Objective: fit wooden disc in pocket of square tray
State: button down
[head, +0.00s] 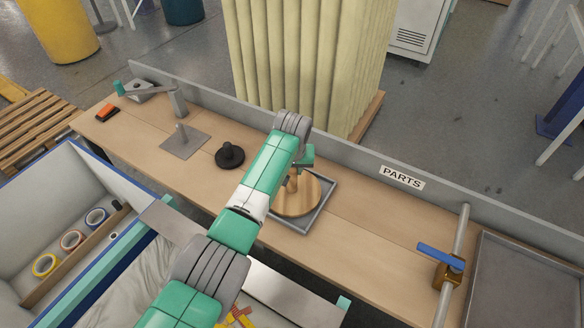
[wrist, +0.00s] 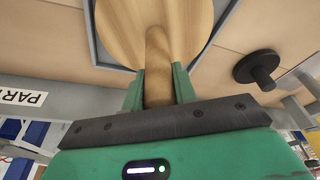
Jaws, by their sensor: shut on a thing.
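The wooden disc (head: 303,203) has an upright wooden peg as its handle. My gripper (head: 293,178) is shut on this peg, which shows between the two green fingers (wrist: 160,90) in the wrist view. The disc also shows there (wrist: 190,28), beyond the fingers. The grey square tray (head: 325,207) lies on the bench under the disc, its rim showing at the right and front. Its rim also shows in the wrist view (wrist: 92,35). My arm and the disc hide the pocket. I cannot tell whether the disc rests in it or is held just above.
A black knobbed piece (head: 230,155) and a grey plate with a post (head: 184,140) stand to the left. A grey ledge with a PARTS label (head: 402,177) runs along the back. A post with a blue-handled clamp (head: 447,262) stands right. Bench between tray and post is clear.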

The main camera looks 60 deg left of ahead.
jog(key=c, duration=1)
grip_release()
jog(key=shift+c, duration=0.2)
jog(key=shift+f, duration=0.15)
jog(key=w+p+v, duration=0.1)
jog(key=v, duration=0.6)
jog(key=shift+s+r+p, duration=0.3)
jog(key=shift+s+r, duration=0.15)
jog(key=shift+s, duration=0.1)
jog(key=shift+d, duration=0.1)
